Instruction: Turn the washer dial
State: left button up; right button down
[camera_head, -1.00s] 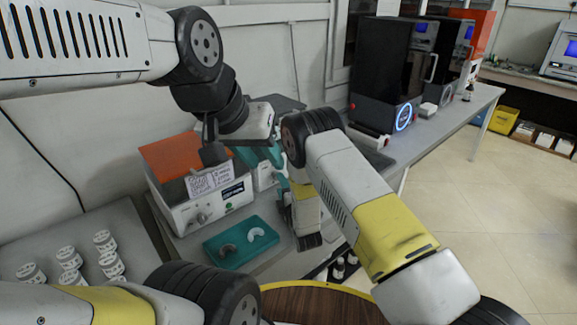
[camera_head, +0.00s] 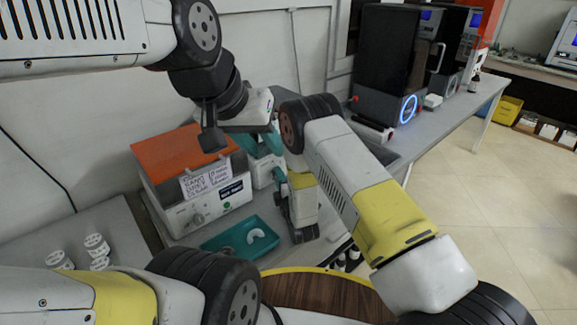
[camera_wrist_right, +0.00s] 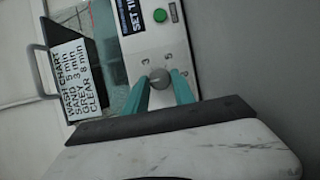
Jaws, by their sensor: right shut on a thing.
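The washer (camera_head: 261,178), a white box with teal on top, stands at the back of the bench, partly hidden behind my right arm. Its grey dial (camera_wrist_right: 159,77) is on the front panel, close to a green button and a "SET TIM..." plate in the wrist view. My right gripper (camera_wrist_right: 158,88) has teal fingers on both sides of the dial, shut on it. In the head view this contact is hidden. My left gripper (camera_head: 248,118) hangs over the bench, above and near the washer; its opening does not show clearly.
A white box with an orange lid (camera_head: 178,152) stands left of the washer. A teal tray (camera_head: 262,240) with pale arch pieces lies in front. White jars (camera_head: 97,245) stand at left. A dark machine with a blue ring (camera_head: 408,108) is at right. The floor (camera_head: 480,190) is open.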

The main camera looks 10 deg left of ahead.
jog(key=m+g, duration=0.1)
jog(key=m, duration=0.2)
jog(key=shift+d+r+g, duration=0.1)
jog(key=shift+r+g, duration=0.1)
jog(key=shift+g, duration=0.2)
jog(key=m+g, duration=0.1)
jog(key=m, duration=0.2)
jog(key=shift+w+r, duration=0.1)
jog(key=shift+w, duration=0.05)
jog(key=m+g, duration=0.2)
jog(key=m, duration=0.1)
jog(key=shift+d+r, duration=0.1)
jog(key=shift+d, duration=0.05)
jog(key=shift+w+d+m+g+y, duration=0.15)
jog(key=shift+m+g+y, duration=0.35)
jog(key=shift+m+g, duration=0.5)
jog(key=m+y, duration=0.1)
jog(key=m, duration=0.1)
jog(key=shift+w+m+g, duration=0.15)
jog(key=shift+m+g, duration=0.25)
jog(key=m+g, duration=0.1)
jog(key=m+y, duration=0.1)
jog(key=m, duration=0.1)
jog(key=shift+w+d+g+y, duration=0.1)
jog(key=shift+g+y, duration=0.2)
jog(key=shift+g, duration=0.1)
jog(key=shift+m, duration=0.3)
